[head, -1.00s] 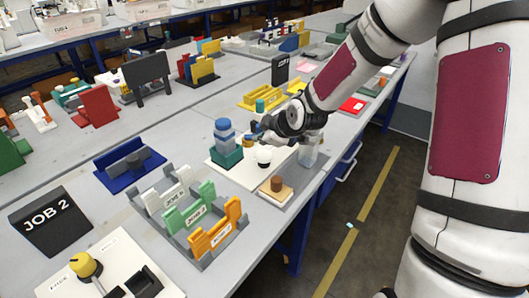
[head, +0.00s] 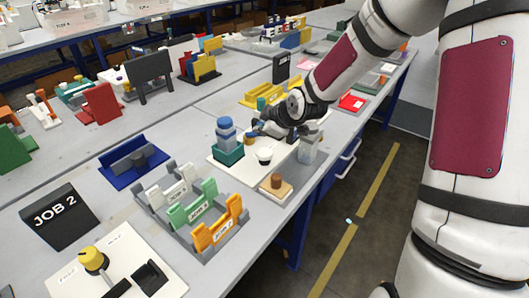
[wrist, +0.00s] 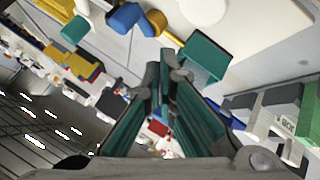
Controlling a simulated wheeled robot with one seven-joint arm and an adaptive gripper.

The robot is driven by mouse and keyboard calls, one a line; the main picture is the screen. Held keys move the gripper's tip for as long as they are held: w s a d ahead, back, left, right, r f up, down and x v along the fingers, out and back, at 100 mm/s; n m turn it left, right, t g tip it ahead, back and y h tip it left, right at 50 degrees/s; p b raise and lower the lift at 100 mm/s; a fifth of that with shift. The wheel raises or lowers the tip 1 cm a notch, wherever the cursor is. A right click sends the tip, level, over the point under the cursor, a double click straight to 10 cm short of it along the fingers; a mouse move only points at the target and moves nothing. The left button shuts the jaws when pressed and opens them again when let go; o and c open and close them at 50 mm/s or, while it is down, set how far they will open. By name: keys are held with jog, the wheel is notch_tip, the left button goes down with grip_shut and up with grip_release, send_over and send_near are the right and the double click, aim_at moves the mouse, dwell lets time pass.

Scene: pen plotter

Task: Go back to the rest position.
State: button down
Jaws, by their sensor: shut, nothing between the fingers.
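My gripper (head: 259,127) is at the end of my arm over the workbench, above the far part of a white board (head: 222,171). In the wrist view the teal-padded fingers (wrist: 166,72) are together with nothing held between them. Part of the board's far side is hidden by my gripper and arm.
A grey-white block (head: 309,150) and a wooden stamp on a pad (head: 276,185) stand near the bench's right edge. White, green and orange racks (head: 219,234) and a JOB 2 sign (head: 60,214) are nearer. The floor aisle (head: 345,235) is right of the bench.

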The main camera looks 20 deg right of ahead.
jog(key=s+r+m+g+h+p, duration=0.1)
jog(key=s+r+m, duration=0.3)
jog(key=s, duration=0.9)
jog(key=s+r+m+g+h+p, duration=0.1)
jog(key=s+r+m, duration=0.3)
jog(key=s+r, duration=0.6)
jog(key=s+d+r+m+g+p, duration=0.1)
jog(key=s+r, duration=0.6)
jog(key=s, duration=1.1)
jog(key=m+g+p, duration=0.1)
jog(key=m+p, duration=0.1)
jog(key=m, duration=0.1)
jog(key=shift+r+m+g+h, duration=0.3)
jog(key=shift+r+h, duration=0.1)
jog(key=shift+w, duration=0.15)
